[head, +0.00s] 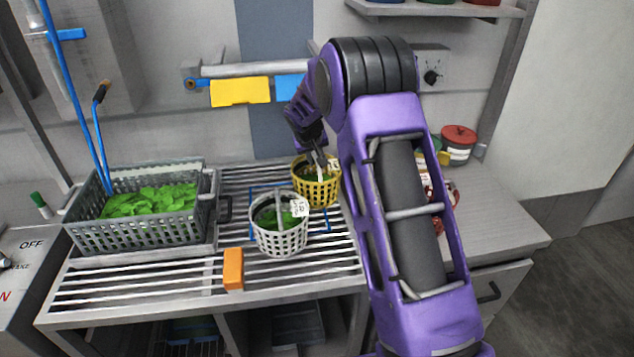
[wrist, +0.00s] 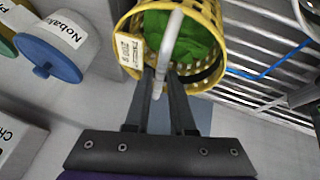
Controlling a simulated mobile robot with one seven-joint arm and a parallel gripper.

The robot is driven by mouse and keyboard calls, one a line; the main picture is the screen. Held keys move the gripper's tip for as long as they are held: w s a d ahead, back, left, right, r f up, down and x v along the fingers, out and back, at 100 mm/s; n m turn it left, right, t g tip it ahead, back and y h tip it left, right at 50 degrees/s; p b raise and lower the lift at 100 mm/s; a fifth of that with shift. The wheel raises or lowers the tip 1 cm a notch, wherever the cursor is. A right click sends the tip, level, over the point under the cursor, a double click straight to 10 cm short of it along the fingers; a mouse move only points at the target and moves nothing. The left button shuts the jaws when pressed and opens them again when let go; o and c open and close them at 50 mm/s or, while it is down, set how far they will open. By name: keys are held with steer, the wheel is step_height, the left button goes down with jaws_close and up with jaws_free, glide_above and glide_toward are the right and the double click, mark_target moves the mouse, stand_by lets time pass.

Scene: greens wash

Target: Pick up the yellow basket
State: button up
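The yellow basket (head: 318,193) stands upright at the back right of the slatted rack, with green leaves inside and a white tag on its rim. In the wrist view the yellow basket (wrist: 212,12) fills the top middle, its pale handle arching towards me. My gripper (head: 319,157) is above the basket at its handle. In the wrist view the two dark fingers of my gripper (wrist: 161,78) are close together on either side of the handle, with almost no gap. The basket appears to rest on the rack.
A white basket (head: 279,238) with leaves stands just in front and left. A grey crate (head: 130,236) of greens is on the left. An orange block (head: 233,268) lies at the front. A red-lidded canister (head: 458,146) and a blue-lidded jar (wrist: 50,58) are nearby.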

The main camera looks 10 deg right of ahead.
steer(key=shift+x, duration=0.85)
steer(key=shift+c, duration=0.3)
jaws_close()
steer(key=shift+r, duration=0.15)
stand_by(0.3)
